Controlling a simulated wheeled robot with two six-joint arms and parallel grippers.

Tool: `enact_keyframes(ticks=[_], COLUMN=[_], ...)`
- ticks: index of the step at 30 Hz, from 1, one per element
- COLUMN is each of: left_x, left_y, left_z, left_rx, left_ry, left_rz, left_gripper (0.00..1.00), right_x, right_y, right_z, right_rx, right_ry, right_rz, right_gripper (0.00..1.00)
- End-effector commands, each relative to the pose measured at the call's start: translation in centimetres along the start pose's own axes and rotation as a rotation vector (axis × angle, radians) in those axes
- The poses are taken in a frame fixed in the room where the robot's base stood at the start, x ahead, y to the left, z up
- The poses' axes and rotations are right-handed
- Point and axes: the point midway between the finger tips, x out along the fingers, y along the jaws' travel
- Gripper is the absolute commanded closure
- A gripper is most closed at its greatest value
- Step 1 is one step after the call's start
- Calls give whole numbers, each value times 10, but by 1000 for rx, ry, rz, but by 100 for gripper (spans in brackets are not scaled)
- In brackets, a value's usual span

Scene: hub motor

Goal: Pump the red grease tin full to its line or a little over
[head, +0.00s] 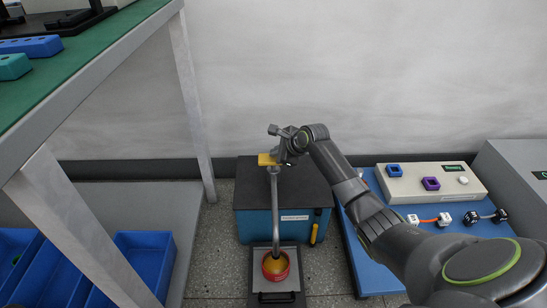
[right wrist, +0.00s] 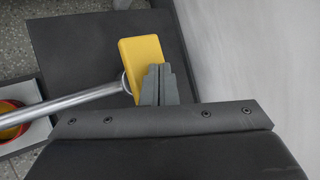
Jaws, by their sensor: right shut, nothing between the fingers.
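A curved metal spout (head: 275,210) comes down from the pump to just over the tin. The tin's rim also shows at the left edge of the right wrist view (right wrist: 14,118). The yellow pump pad (head: 266,159) sits above the blue pump box (head: 285,222). My right gripper (head: 275,146) is shut and empty, with its fingertips at the yellow pad in the right wrist view (right wrist: 155,78). The fill line cannot be made out. My left gripper is not in view.
A blue low table (head: 370,270) at the right carries a beige panel (head: 425,190) with blue and purple blocks, and cabled connectors. A green-topped bench (head: 90,55) and blue bins (head: 148,258) stand at the left. A yellow-handled tool (head: 314,234) hangs on the pump box.

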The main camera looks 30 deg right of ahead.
Motion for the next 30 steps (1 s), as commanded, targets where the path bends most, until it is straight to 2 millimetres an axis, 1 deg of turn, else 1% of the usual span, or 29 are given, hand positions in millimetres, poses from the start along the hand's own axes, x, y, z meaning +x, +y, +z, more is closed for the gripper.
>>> enact_keyframes(ticks=[30], left_x=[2], left_y=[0], left_z=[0], left_rx=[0], left_ry=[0], left_rz=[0], left_gripper=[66], right_x=[9], right_y=[8], right_z=[-8], right_rx=[2], right_ry=[3], right_rz=[4], right_gripper=[100])
